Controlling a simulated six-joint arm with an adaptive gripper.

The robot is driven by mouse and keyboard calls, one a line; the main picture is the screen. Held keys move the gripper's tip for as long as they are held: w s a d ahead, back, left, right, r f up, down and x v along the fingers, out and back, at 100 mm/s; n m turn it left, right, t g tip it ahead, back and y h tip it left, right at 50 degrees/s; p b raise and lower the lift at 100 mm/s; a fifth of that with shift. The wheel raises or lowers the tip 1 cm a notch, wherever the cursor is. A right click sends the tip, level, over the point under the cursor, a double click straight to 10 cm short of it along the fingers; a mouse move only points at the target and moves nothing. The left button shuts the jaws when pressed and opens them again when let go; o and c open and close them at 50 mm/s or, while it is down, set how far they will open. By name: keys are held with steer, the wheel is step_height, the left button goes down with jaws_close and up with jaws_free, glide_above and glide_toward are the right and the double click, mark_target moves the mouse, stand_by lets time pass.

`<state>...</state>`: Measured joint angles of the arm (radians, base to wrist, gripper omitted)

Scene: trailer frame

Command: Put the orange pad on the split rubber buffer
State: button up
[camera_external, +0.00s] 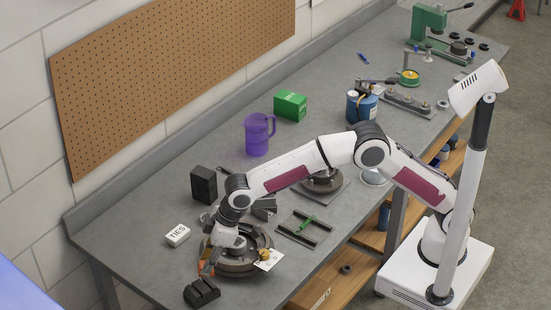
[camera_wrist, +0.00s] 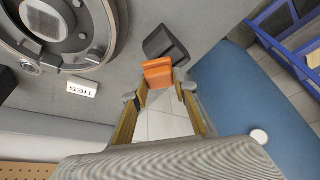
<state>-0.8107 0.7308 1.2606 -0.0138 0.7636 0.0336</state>
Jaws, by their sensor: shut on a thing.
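The orange pad (camera_wrist: 158,72) is held between the fingertips of my gripper (camera_wrist: 160,91) in the wrist view. It shows as a small orange patch (camera_external: 203,265) in the external view, partly hidden by my gripper (camera_external: 208,268). A black block with a groove (camera_external: 201,292), which looks like the split rubber buffer, lies at the near table edge, just in front of my gripper. In the wrist view the dark buffer (camera_wrist: 166,40) appears just beyond the pad, partly covered by it. I cannot tell whether pad and buffer touch.
A round brake drum (camera_external: 240,264) with a paper tag (camera_external: 268,260) stands right beside my gripper. A white TIES box (camera_external: 178,236) and a black box (camera_external: 203,185) lie behind. The bench edge is close.

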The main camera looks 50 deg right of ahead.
steer(key=shift+f, duration=1.85)
steer(key=shift+f, duration=0.15)
steer(key=o, duration=1)
steer(key=v, duration=1.2)
